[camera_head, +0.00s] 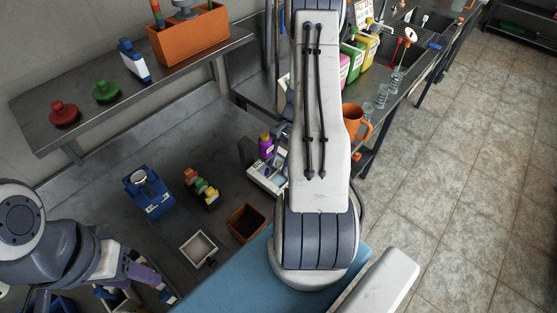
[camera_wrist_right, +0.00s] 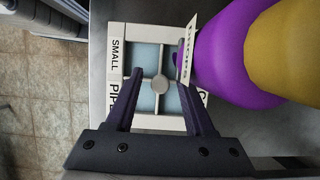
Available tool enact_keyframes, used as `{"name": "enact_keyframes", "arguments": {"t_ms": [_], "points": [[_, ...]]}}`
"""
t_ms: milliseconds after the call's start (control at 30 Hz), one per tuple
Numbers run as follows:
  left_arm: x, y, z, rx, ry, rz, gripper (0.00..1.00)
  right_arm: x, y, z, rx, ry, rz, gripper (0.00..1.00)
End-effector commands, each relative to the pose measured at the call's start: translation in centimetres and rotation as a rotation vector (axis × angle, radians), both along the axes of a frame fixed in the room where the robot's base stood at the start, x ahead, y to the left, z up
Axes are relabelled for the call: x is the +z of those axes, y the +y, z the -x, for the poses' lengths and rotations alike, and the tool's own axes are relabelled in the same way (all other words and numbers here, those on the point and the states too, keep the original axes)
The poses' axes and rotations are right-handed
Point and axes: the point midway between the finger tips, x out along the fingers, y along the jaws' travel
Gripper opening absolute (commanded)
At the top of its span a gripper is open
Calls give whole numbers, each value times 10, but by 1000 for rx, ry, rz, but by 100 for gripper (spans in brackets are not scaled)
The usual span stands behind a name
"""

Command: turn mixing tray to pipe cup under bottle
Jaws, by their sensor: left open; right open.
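The mixing tray (camera_wrist_right: 117,88) is a pale square frame with a cross divider, a round centre knob and blue-grey compartments. "SMALL" and "PIPE" labels read along its left edge in the right wrist view. In the head view the tray (camera_head: 262,182) is partly hidden by my right arm. A purple bottle (camera_wrist_right: 240,50) with a yellow top stands beside the tray; it also shows in the head view (camera_head: 265,149). My right gripper (camera_wrist_right: 161,84) is open above the tray, its fingers on either side of the knob. My left gripper (camera_head: 158,281) is open at the lower left, away from the tray.
A brown box (camera_head: 246,223), a white-rimmed square container (camera_head: 198,249), a blue device (camera_head: 149,192) and several small coloured items (camera_head: 201,187) share the counter. A raised shelf (camera_head: 110,103) runs behind. An orange mug (camera_head: 356,121) stands right of my arm.

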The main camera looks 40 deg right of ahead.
Motion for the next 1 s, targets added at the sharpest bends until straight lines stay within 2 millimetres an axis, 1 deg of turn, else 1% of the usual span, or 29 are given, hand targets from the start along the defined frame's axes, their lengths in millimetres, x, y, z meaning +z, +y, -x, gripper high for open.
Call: {"name": "enact_keyframes", "arguments": {"t_ms": [167,200,267,300,333,1000], "points": [[0,0,0,0,0,0,50,0,1,-1,1,0,0,54],[0,0,0,0,0,0,50,0,0,-1,1,0,0,46],[0,0,0,0,0,0,50,0,0,-1,1,0,0,23],[0,0,0,0,0,0,50,0,0,-1,1,0,0,8],[0,0,0,0,0,0,50,0,0,-1,1,0,0,0],[0,0,0,0,0,0,50,0,0,-1,1,0,0,0]]}}
